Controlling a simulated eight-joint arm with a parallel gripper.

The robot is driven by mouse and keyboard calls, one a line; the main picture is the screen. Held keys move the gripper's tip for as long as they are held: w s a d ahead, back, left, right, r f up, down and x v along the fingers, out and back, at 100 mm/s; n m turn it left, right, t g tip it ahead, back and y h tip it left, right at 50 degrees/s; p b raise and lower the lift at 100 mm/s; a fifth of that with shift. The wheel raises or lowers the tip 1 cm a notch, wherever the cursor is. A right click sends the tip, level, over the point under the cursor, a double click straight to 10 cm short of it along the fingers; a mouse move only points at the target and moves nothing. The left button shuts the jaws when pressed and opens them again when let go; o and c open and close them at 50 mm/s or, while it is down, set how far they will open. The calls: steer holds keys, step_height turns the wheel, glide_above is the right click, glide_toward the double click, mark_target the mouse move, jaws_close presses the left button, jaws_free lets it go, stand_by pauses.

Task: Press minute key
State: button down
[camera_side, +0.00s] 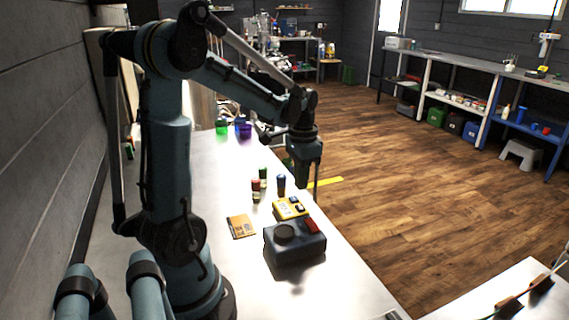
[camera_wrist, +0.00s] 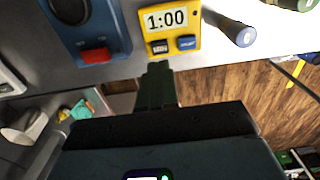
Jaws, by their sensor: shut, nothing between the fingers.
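A yellow timer (camera_side: 289,208) lies on the metal table. In the wrist view the timer (camera_wrist: 169,21) shows 1:00 on its display. My gripper (camera_side: 316,193) points down near the timer's right side in the side view. In the wrist view my gripper (camera_wrist: 157,68) is shut and empty, its tips just below the black key in the picture. I cannot tell whether they touch the timer.
A dark blue box (camera_side: 292,248) with a red button and round knob stands beside the timer. A blue-capped cylinder (camera_side: 281,185) and red (camera_side: 255,190) and green (camera_side: 263,177) ones stand behind. The table's edge is close on the right.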

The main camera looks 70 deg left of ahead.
steer(key=shift+r, duration=0.7)
steer(key=d+r+t, duration=0.1)
steer(key=d+t, duration=0.2)
steer(key=d, duration=0.6)
steer(key=s+d+r+t, duration=0.1)
steer(key=d+t, duration=0.3)
steer(key=d, duration=0.6)
steer(key=shift+d+r, duration=0.3)
steer(key=shift+r, duration=0.3)
